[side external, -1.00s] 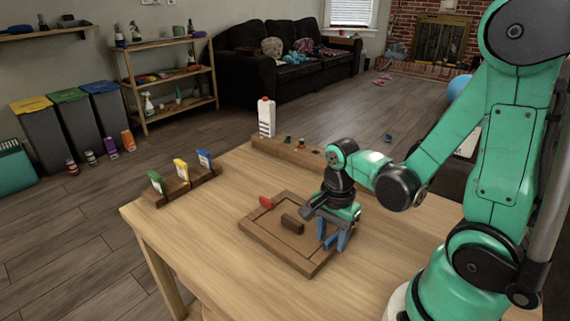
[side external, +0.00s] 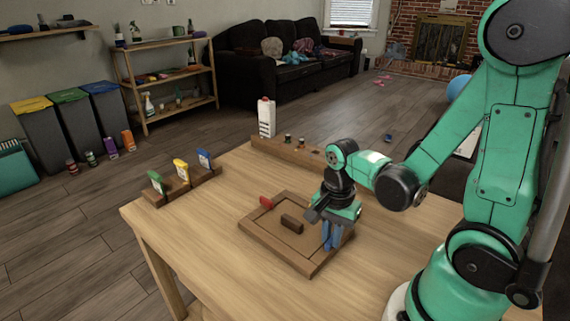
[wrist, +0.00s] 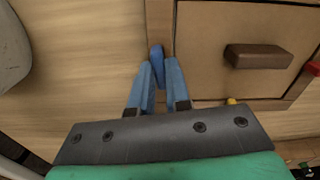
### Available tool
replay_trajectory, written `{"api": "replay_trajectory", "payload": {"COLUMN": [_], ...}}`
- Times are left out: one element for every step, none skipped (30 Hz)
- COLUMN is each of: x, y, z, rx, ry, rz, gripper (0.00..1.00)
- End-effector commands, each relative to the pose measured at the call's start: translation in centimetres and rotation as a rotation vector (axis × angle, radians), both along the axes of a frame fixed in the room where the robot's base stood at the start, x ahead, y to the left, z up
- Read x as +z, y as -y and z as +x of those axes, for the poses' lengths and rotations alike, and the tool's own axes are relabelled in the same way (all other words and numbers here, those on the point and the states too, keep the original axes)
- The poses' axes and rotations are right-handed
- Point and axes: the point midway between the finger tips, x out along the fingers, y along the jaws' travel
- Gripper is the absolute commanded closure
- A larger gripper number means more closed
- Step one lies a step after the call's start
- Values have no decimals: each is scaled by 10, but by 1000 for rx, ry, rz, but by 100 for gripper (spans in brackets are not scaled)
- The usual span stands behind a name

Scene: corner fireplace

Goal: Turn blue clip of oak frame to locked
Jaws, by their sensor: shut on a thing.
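The oak frame (side external: 262,241) lies flat on the table, with a dark brown block (side external: 292,223) on its back panel. My gripper (wrist: 157,70) is at the frame's near-right rail, pointing down, with its blue fingers shut on the blue clip (wrist: 156,53). In the wrist view the clip's end sticks out past the fingertips and points roughly along the rail. In the side view the fingers (side external: 332,236) mostly hide the clip. A red clip (side external: 266,202) sits on the opposite rail. A small part of a yellow clip (wrist: 231,101) shows in the wrist view.
A wooden rack (side external: 182,187) with green, yellow and blue tags stands at the table's left. A long wooden block (side external: 285,151) with small items and a white bottle (side external: 266,118) are at the back. The table front is clear.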

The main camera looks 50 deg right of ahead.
Motion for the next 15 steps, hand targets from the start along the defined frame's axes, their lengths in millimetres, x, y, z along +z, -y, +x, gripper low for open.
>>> {"api": "replay_trajectory", "payload": {"x": [0, 0, 0, 0, 0, 0, 0, 0, 0, 0, 0, 0, 0, 0, 0], "y": [0, 0, 0, 0, 0, 0, 0, 0, 0, 0, 0, 0, 0, 0, 0], "z": [0, 0, 0, 0, 0, 0, 0, 0, 0, 0, 0, 0, 0, 0, 0], "rx": [38, 63, 99, 127, 155, 194, 222, 251, 289, 318, 346, 384, 413, 441, 479], "ry": [1, 1, 1, 1, 1, 2, 2, 2, 2, 2, 2, 2, 2, 2, 2], "rz": [1, 1, 1, 1, 1, 1, 1, 1, 0, 0, 1, 1, 1, 1, 1], "gripper": [100, 100, 100, 100, 100, 100, 100, 100, 100, 100, 100, 100, 100, 100, 100]}}
